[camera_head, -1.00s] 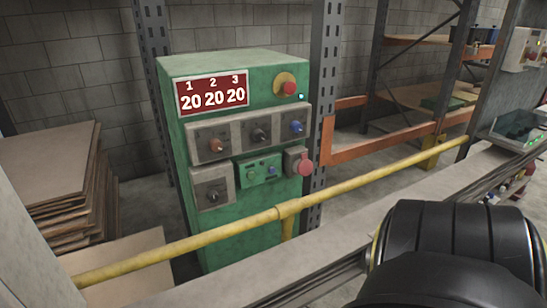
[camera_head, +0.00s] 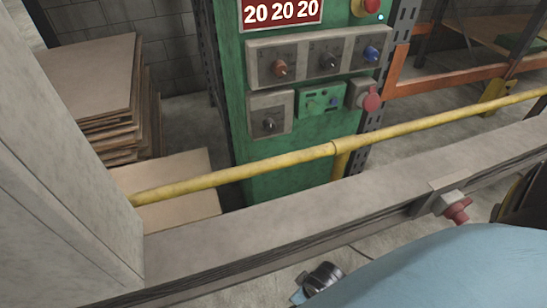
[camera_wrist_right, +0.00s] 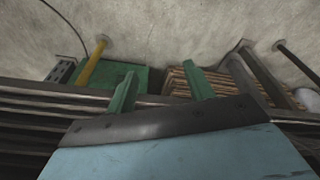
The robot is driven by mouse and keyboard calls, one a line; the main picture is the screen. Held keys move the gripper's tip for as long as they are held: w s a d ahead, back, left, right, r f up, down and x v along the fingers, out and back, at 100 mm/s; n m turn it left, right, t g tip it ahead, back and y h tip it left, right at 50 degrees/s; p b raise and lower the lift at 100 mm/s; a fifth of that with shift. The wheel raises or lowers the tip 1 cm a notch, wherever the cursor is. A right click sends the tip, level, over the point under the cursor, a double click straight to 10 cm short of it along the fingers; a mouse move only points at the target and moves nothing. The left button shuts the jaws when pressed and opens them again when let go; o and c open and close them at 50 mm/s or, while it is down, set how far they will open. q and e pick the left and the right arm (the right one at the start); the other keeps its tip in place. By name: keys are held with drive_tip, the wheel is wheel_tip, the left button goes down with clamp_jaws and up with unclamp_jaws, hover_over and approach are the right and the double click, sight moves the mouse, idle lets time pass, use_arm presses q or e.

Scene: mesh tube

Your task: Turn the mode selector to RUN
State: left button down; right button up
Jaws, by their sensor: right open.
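The green cabinet (camera_head: 290,175) stands behind the yellow rail and carries several rotary knobs. An orange knob (camera_head: 280,68), a black knob (camera_head: 328,62) and a blue knob (camera_head: 371,54) sit in a row on the upper grey panel. Another black knob (camera_head: 268,124) is on a small grey plate below left. The lettering is too small to read, so I cannot tell which is the mode selector. In the right wrist view, my right gripper (camera_wrist_right: 162,90) has its two green fingers apart with nothing between them, away from the knobs. My left gripper is not in view.
A yellow rail (camera_head: 240,172) and a grey beam (camera_head: 300,212) run between me and the cabinet. Stacked boards (camera_head: 95,75) lie at left. A red-capped fitting (camera_head: 456,207) sits on the beam at right. An orange rack (camera_head: 440,80) stands behind.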

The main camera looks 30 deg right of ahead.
wheel_tip(320, 180, up, 13)
drive_tip(key=w+t, duration=0.1)
drive_tip(key=w, duration=0.2)
drive_tip(key=w+d+r+n+t+h, duration=0.2)
drive_tip(key=w+d+r+n+h, duration=0.1)
drive_tip(key=d+r+n, duration=0.15)
drive_tip(key=n+t, duration=1.2)
drive_tip(key=n, duration=1.8)
approach(271, 127)
drive_tip(key=w, duration=0.4)
drive_tip(key=w+d, duration=0.1)
drive_tip(key=w, duration=0.2)
drive_tip(key=shift+w+d+f+b, duration=0.1)
drive_tip(key=shift+w+f+b, duration=0.05)
drive_tip(key=shift+b, duration=0.25)
drive_tip(key=shift+w+d, duration=0.1)
drive_tip(key=shift+w, duration=0.4)
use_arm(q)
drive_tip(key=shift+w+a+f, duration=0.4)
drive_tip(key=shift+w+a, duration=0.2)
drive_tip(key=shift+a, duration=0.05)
